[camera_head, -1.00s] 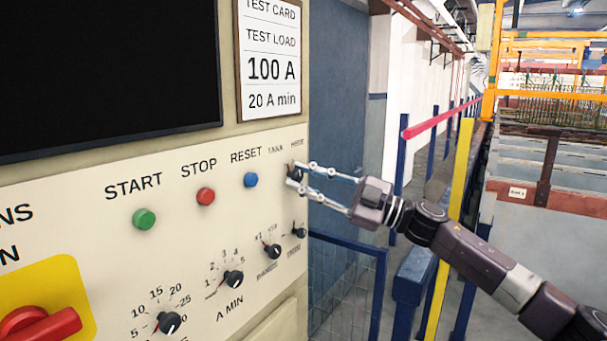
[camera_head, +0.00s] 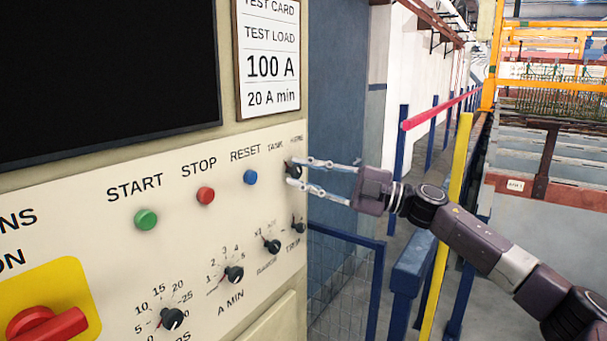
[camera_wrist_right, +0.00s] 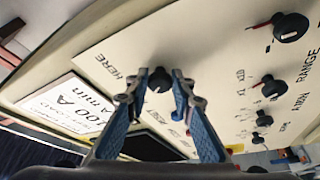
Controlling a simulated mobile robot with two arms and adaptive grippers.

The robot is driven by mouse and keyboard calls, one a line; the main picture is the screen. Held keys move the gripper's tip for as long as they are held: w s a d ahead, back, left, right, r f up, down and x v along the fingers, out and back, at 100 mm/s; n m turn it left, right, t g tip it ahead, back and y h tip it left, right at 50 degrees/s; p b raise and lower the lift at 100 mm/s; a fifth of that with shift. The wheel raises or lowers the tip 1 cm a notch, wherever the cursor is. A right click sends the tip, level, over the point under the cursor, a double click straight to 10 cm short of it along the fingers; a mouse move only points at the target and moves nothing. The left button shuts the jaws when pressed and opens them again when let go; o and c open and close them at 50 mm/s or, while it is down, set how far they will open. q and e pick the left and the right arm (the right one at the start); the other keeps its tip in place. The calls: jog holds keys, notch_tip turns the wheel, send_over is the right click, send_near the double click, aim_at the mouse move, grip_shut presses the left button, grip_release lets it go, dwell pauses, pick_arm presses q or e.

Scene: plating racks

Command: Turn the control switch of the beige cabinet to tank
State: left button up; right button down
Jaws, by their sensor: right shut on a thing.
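The beige cabinet's panel (camera_head: 110,240) fills the left of the head view. Its control switch (camera_head: 294,170) is a small black knob near the panel's right edge, under the labels TANK and HERE. In the wrist view the knob (camera_wrist_right: 160,79) sits between my fingertips, with HERE printed to its left. My right gripper (camera_head: 291,172) reaches it from the right and is shut on it; it also shows in the wrist view (camera_wrist_right: 160,85). Which label the knob points at cannot be told. My left gripper is not in view.
Green START (camera_head: 145,219), red STOP (camera_head: 206,195) and blue RESET (camera_head: 250,177) buttons lie left of the switch. Several black dials, such as the A MIN dial (camera_head: 234,274), sit below. A yellow post (camera_head: 447,230) and blue railing (camera_head: 345,241) stand to the right.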

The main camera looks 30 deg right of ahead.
jog(key=c, duration=1.7)
grip_release()
jog(key=shift+o, duration=0.2)
jog(key=shift+f, duration=0.1)
jog(key=shift+v, duration=0.95)
jog(key=v, duration=1)
jog(key=shift+d, duration=0.1)
